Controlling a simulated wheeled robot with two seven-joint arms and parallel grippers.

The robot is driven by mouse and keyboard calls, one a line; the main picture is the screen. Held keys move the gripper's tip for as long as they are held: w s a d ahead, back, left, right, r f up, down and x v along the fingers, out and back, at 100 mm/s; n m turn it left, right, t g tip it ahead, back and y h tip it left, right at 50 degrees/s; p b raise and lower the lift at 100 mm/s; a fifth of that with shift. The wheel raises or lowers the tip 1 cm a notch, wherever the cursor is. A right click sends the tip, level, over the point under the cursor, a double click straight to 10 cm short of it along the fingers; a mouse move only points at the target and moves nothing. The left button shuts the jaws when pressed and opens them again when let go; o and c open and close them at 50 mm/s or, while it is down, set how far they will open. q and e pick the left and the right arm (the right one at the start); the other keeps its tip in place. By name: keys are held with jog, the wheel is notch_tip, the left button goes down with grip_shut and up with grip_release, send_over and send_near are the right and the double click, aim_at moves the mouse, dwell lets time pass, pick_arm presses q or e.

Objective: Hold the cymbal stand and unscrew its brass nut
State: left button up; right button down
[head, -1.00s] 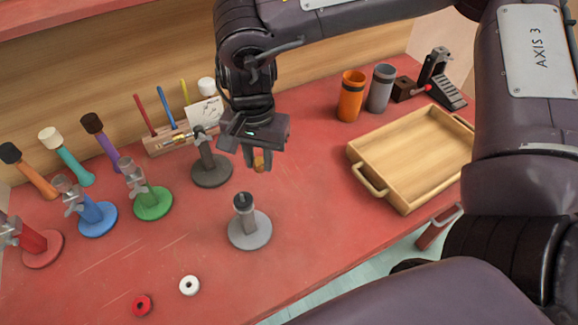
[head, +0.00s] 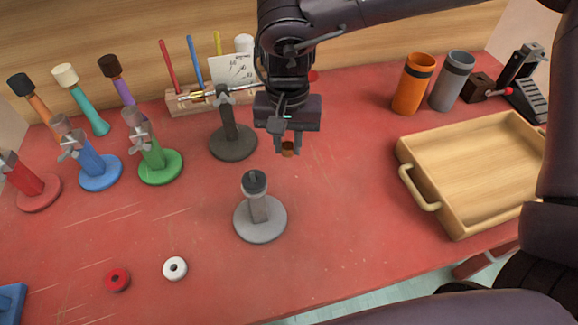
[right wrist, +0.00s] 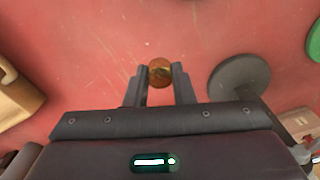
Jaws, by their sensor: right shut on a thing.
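The grey cymbal stand (head: 270,228) stands upright on the red table, with a round base, a short post and a dark top. No nut shows on its top. My right gripper (head: 288,148) is shut on the small brass nut (head: 288,150), holding it above the table, behind and to the right of the stand. In the right wrist view the nut (right wrist: 160,72) sits between the fingertips (right wrist: 160,75). The grey stand cannot be made out there. My left gripper is not in view.
A dark stand (head: 233,145) is left of my right gripper. Green (head: 160,167), blue (head: 100,175) and red (head: 38,192) stands are farther left. A wooden tray (head: 428,190) and orange and grey cups (head: 413,85) are right. Red and white rings (head: 175,269) lie in front.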

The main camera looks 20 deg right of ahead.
aim_at(288, 174)
notch_tip(288, 174, down, 3)
jog(key=shift+f, duration=0.1)
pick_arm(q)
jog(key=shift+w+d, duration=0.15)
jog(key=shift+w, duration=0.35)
pick_arm(e)
jog(key=shift+f, duration=1.85)
jog(key=shift+f, duration=0.1)
jog(key=c, duration=1.6)
grip_release()
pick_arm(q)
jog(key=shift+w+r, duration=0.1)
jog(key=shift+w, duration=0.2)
pick_arm(e)
jog(key=o, duration=0.4)
jog(key=shift+c, duration=0.2)
notch_tip(288, 174, up, 11)
jog(key=shift+p, duration=0.4)
jog(key=shift+r, duration=0.65)
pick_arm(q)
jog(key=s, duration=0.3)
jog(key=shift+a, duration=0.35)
